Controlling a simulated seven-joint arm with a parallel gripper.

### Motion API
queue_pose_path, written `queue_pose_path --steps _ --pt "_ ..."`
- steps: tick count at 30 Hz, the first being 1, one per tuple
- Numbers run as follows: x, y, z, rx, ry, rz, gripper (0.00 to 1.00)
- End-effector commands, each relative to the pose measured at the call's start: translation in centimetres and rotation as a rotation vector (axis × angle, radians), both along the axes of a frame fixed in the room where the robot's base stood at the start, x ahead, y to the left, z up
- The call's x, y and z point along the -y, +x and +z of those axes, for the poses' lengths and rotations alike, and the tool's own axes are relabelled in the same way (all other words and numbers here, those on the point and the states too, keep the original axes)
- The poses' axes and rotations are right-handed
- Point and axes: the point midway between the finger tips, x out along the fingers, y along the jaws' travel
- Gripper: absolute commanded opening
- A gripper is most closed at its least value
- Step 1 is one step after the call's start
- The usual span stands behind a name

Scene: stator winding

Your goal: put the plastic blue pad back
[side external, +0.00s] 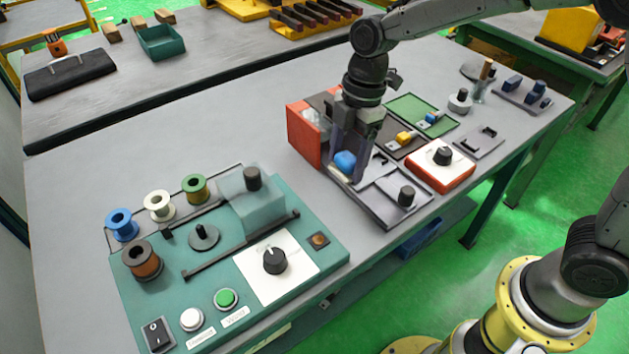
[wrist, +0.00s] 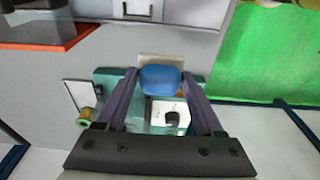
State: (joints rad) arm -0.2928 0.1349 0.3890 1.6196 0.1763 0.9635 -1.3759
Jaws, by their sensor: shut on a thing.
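My gripper (side external: 350,158) points down above the right part of the grey table in the side view. Its two dark purple fingers are shut on a rounded blue pad (side external: 344,162). In the wrist view the blue pad (wrist: 160,79) sits between the fingertips (wrist: 160,84), with a pale beige plate (wrist: 160,59) at its far edge. The pad looks held above a grey fixture; a gap under it is hard to tell. A smaller blue piece (side external: 432,118) lies on the green mat (side external: 408,103), and a yellow piece (side external: 405,138) lies beside it on a brown mat.
An orange-red box (side external: 303,138) stands just left of my gripper. A grey fixture with a black knob (side external: 406,196) is at the front, and a red-and-white knob box (side external: 440,165) is to the right. The teal winding station (side external: 150,290) fills the left front. Grey table lies bare behind it.

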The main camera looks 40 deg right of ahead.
Motion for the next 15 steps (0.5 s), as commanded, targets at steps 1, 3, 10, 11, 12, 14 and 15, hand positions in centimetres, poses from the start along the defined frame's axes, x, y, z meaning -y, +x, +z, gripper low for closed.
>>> queue_pose_path --steps 1,3,10,11,12,14,15 --pt "-0.5 1.1 -0.6 -0.002 -0.001 0.000 0.25" --pt "-1.0 2.4 -1.4 -0.004 -0.001 0.001 0.25" --pt "-2.0 5.2 -5.2 -0.001 -0.001 0.000 0.25" --pt "-2.1 5.5 -5.5 -0.002 -0.001 0.000 0.25" --pt "-2.2 5.7 -5.8 -0.001 -0.001 0.000 0.25" --pt "-2.3 6.0 -6.1 -0.001 0.000 0.000 0.25" --pt "-2.4 6.1 -6.2 0.000 0.000 0.000 0.25"
